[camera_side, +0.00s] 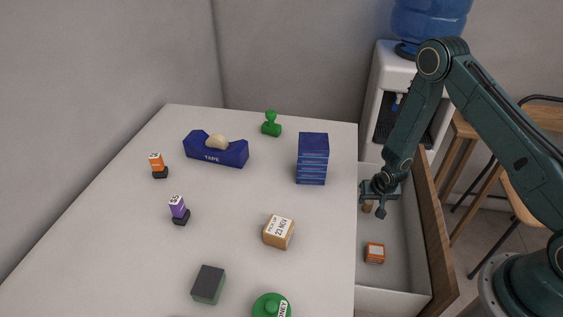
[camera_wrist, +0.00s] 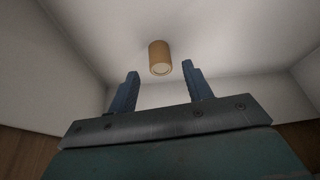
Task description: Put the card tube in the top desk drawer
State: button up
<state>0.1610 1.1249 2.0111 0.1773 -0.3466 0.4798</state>
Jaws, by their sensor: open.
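The card tube (camera_wrist: 159,54) is a short brown cylinder inside the open desk drawer (camera_side: 399,288). In the wrist view it lies just beyond my two fingertips, lined up with the space between them. My gripper (camera_side: 374,199) is down in the drawer; its blue fingers (camera_wrist: 160,71) are open with nothing between them. In the side view only a small brown part of what looks like the tube (camera_side: 367,208) shows under my gripper; the rest is hidden. Whether the tube touches the drawer floor is hard to tell.
An orange-and-white box (camera_side: 375,253) lies nearer the front of the drawer. The drawer's wooden front (camera_side: 436,240) stands on the right.

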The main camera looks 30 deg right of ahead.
jog(key=v, duration=0.8)
jog(key=shift+r, duration=0.15)
dwell(0.5)
jog(key=s+a+r+n+t+y, duration=0.1)
jog(key=s+a+r, duration=0.15)
jog(key=r, duration=0.95)
jog(key=s+a+r+n, duration=0.2)
jog(key=a+r, duration=0.1)
jog(key=r, duration=1)
jog(key=s+a+r+n, duration=0.2)
jog(key=s+r, duration=0.4)
jog(key=s, duration=0.3)
jog(key=s+a+r+n+t+y, duration=0.1)
jog(key=s+a+r+n, duration=0.1)
jog(key=s+r, duration=0.4)
jog(key=shift+s+y, duration=0.3)
jog(key=shift+s, duration=1.35)
